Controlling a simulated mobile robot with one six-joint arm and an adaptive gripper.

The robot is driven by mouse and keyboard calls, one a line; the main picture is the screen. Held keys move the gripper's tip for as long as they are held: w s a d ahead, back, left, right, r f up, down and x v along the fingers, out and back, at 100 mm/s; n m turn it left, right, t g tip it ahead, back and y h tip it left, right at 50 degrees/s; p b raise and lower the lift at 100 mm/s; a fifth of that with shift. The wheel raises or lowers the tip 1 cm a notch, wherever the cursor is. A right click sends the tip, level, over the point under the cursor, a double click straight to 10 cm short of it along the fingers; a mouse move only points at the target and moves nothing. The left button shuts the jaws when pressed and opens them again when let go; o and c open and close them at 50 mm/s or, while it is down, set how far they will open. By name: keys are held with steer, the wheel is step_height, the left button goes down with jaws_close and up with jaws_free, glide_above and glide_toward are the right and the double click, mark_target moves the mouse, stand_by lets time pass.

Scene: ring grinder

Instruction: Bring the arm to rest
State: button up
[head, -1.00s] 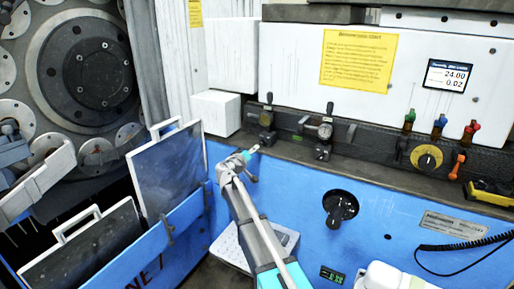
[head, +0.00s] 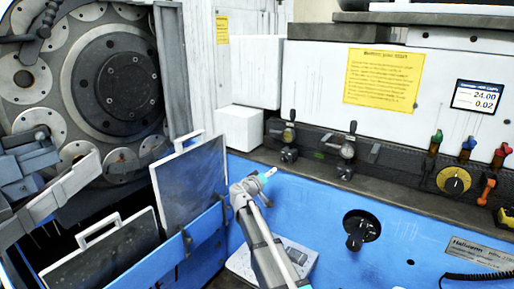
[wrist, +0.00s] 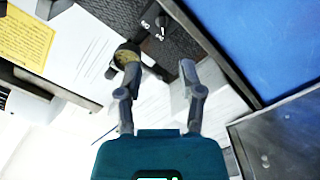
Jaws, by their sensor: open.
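My arm rises from the bottom middle of the head view, in front of the blue machine front (head: 405,215). Its wrist, with a teal part, is near the top edge of the blue panel; the fingers are too small to make out there. In the wrist view my gripper (wrist: 158,72) shows two grey fingers spread apart on a teal body, with nothing held between them. A black-and-yellowish round part of the machine appears behind the left finger.
A grinding wheel head (head: 128,85) stands at the left, above two handled panels (head: 190,182) in a blue trough. Levers (head: 347,152) line the dark ledge. A yellow notice (head: 384,80) and a small display (head: 477,97) are on the white housing.

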steer(key=s+d+f+m+g+y, duration=0.1)
steer(key=s+d+f+g, duration=0.3)
steer(key=s+d+f, duration=0.3)
steer(key=s+d+f+m+g+y, duration=0.2)
steer(key=s+d+f+g, duration=0.3)
steer(key=s, duration=0.5)
steer(key=s+a+f+g+y, duration=0.1)
steer(key=s+f+g+y, duration=0.15)
steer(key=s, duration=0.35)
steer(key=s+a+f+n+g+y, duration=0.1)
steer(key=s+f+y, duration=0.15)
steer(key=s, duration=0.45)
steer(key=s+a+f+g+y, duration=0.1)
steer(key=s+a+g+y, duration=0.15)
steer(key=s, duration=0.35)
step_height(320, 180, up, 17)
steer(key=d+p, duration=0.1)
steer(key=p, duration=1.6)
steer(key=shift+r+t+p, duration=0.2)
steer(key=shift+t+p, duration=0.1)
steer(key=shift+t, duration=0.1)
